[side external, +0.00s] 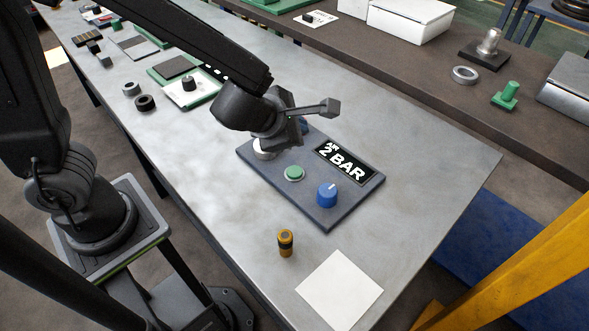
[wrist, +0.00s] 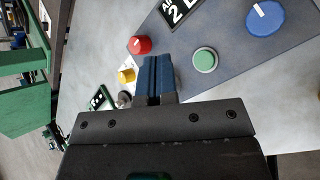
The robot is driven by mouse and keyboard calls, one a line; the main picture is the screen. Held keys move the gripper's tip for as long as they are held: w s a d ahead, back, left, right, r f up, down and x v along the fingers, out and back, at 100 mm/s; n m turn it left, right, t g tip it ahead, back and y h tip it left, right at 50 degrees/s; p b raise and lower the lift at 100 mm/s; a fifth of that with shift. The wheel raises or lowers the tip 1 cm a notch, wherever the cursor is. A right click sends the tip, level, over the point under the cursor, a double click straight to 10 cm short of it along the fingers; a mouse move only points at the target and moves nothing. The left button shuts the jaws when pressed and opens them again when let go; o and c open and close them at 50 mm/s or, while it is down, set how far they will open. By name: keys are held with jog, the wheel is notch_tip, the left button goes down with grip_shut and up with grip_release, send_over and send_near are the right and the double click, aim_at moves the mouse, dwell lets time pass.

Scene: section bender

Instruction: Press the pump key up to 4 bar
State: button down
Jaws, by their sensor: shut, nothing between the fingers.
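The dark blue-grey panel (side external: 315,212) lies on the metal table. Its black display (side external: 345,162) reads "AIR 2 BAR" in white; part of it shows in the wrist view (wrist: 181,12). A green round button (side external: 294,173) sits on the panel, also in the wrist view (wrist: 205,59). A blue knob (side external: 327,195) with a white mark is beside it. My gripper (wrist: 155,62) is shut and empty, with blue fingers, over the panel's far-left part. In the wrist view its fingers appear left of the green button. I cannot tell which control is the pump key.
A red knob (wrist: 139,45) and a yellow one (wrist: 126,75) show near my fingers. A yellow post (side external: 530,262) rises at right. The right table area is clear.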

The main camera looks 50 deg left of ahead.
aim_at(295, 173)
jog(key=shift+f, duration=0.1)
jog(key=shift+f, duration=4.3)
jog(key=shift+f, duration=0.15)
jog(key=shift+f, duration=0.25)
jog(key=shift+f, duration=0.45)
jog(key=shift+r, duration=0.85)
jog(key=shift+r, duration=0.15)
jog(key=shift+r, duration=2.4)
